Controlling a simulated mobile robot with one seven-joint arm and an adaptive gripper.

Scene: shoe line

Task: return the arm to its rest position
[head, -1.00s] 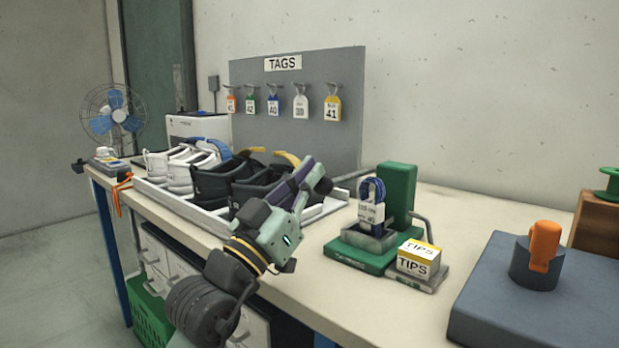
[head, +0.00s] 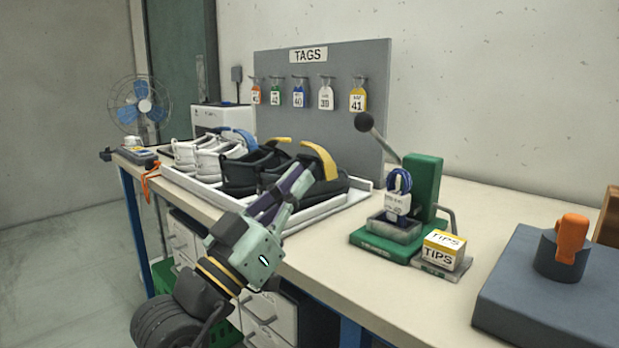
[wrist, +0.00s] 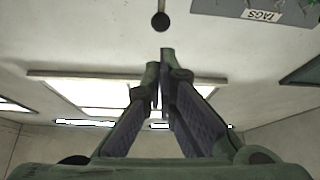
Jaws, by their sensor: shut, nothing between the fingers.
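My gripper (head: 298,182) is in the head view, in front of the shoe tray, on an arm that rises from the lower left. In the wrist view its two fingers (wrist: 161,75) come together at the tips with nothing between them. The wrist view points up at the ceiling lights (wrist: 110,95), with the TAGS board (wrist: 268,10) at its top right. In the head view the gripper overlaps the dark shoes, so I cannot tell its distance from them.
A white tray (head: 325,207) of shoes stands on the bench (head: 330,250). Right of it are a green press (head: 424,190) with a dark-knobbed lever (head: 364,122), a TIPS box (head: 443,250) and a grey block (head: 520,290) with an orange piece (head: 571,238). A fan (head: 140,105) stands at the far left.

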